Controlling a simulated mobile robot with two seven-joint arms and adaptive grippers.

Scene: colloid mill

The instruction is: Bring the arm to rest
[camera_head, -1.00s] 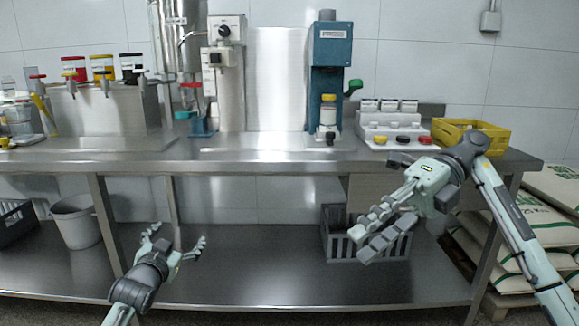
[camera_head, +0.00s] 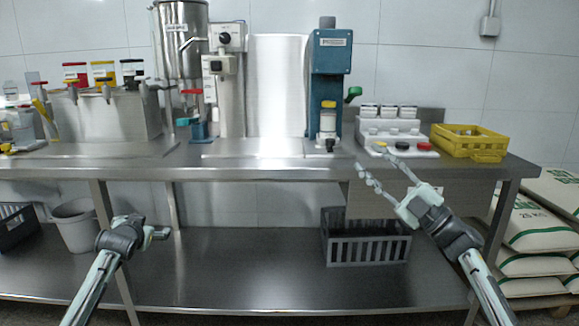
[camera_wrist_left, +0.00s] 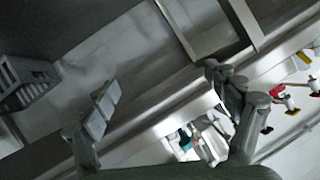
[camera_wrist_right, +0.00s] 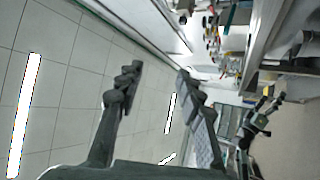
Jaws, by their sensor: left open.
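My right gripper (camera_head: 377,164) is open and empty in front of the bench's right part. Its two fingers are spread and point up toward the bench edge, and they also show apart in the right wrist view (camera_wrist_right: 158,76). My left gripper (camera_head: 160,233) is lower, in front of the bench's open lower space at the left. In the head view its fingers are mostly hidden behind the wrist. The left wrist view shows its two fingers apart with nothing between them (camera_wrist_left: 162,85).
The steel bench (camera_head: 270,172) carries a blue machine (camera_head: 330,60), a white stand (camera_head: 398,137) with colored caps and a yellow crate (camera_head: 468,143). A dark crate (camera_head: 367,250) and a grey bucket (camera_head: 75,228) stand on the lower shelf. White sacks (camera_head: 540,225) are stacked at right.

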